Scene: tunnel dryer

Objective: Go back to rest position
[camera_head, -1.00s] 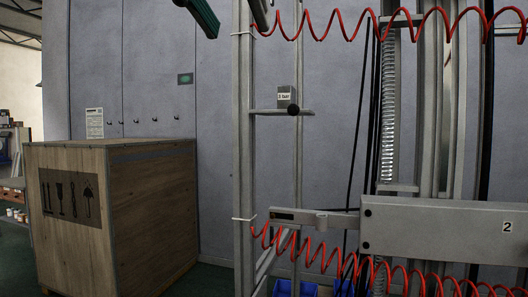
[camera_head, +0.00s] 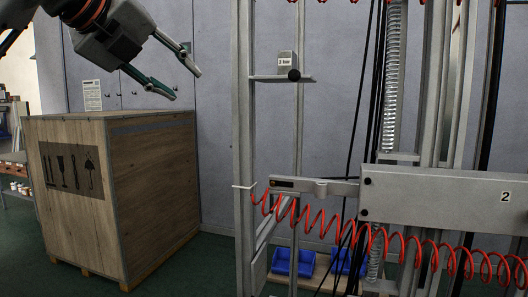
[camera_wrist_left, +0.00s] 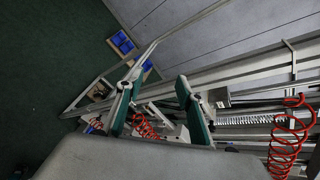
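My left gripper (camera_head: 187,86) hangs in from the upper left in the head view, in front of the grey wall panels and above the wooden crate. Its two green-lined fingers are spread apart with nothing between them. The left wrist view also shows the left gripper (camera_wrist_left: 158,75) open and empty, with the frame and red coils beyond it. My right gripper is in neither view.
A large wooden crate (camera_head: 155,185) stands at the left. A metal frame (camera_head: 243,140) with red coiled hoses (camera_head: 330,228) and a beam marked 2 (camera_head: 440,198) fills the right. Blue bins (camera_head: 293,262) sit low behind it. Green floor shows between crate and frame.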

